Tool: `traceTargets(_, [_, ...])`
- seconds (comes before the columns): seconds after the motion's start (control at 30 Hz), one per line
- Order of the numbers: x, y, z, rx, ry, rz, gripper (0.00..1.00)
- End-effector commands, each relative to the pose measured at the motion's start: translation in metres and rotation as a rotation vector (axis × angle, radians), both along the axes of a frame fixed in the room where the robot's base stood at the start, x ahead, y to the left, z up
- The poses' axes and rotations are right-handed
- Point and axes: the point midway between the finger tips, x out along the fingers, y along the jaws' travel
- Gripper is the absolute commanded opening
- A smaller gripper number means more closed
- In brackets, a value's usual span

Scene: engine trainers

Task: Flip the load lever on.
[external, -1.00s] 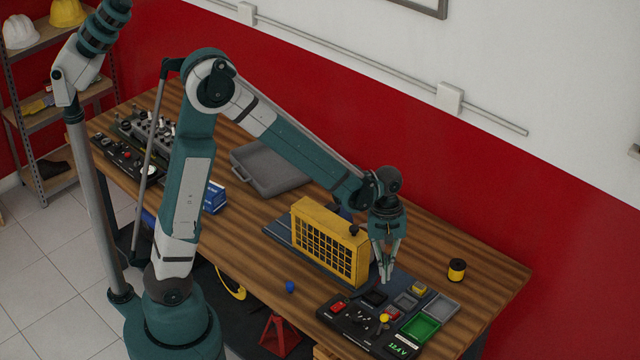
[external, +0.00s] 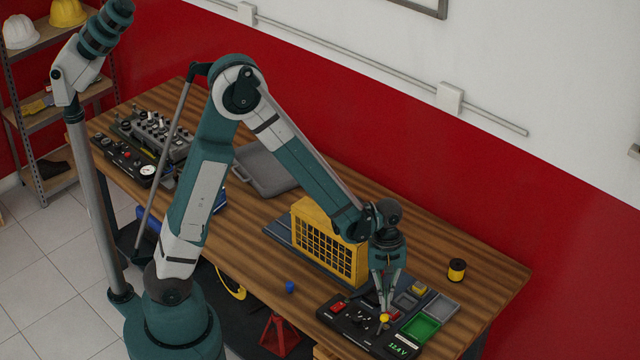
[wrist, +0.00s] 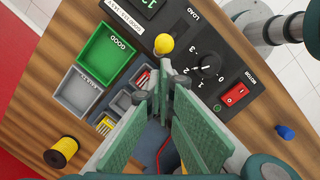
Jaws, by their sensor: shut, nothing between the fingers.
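The load lever has a yellow ball knob (wrist: 164,43), which stands beside the LOAD label on the black control panel (wrist: 215,45). The knob also shows in the external view (external: 384,318) near the panel's right part. My gripper (wrist: 163,82) is shut and empty, with its fingertips close to the knob; a small gap shows between them in the wrist view. In the external view my gripper (external: 385,304) points down just behind the knob, and I cannot tell there whether it touches. The lever's shaft is mostly hidden under the knob.
A dial (wrist: 207,66) and a red motor switch (wrist: 235,94) sit on the same panel. A green tray (wrist: 107,53) and a grey tray (wrist: 77,91) lie beside it. A yellow spool (external: 456,270) stands apart.

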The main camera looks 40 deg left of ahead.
Motion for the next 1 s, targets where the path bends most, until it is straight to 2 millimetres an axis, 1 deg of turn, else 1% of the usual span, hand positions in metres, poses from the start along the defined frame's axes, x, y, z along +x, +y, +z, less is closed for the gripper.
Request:
traceTargets(0.13, [-0.0034, -0.0027, -0.0001, 0.000, 0.000, 0.000, 0.00])
traceTargets(0.57, [-0.0038, -0.0028, 0.0001, 0.000, -0.001, 0.000, 0.00])
traceTargets(1.0, [-0.0079, -0.0025, 0.0029, 0.001, -0.047, 0.001, 0.00])
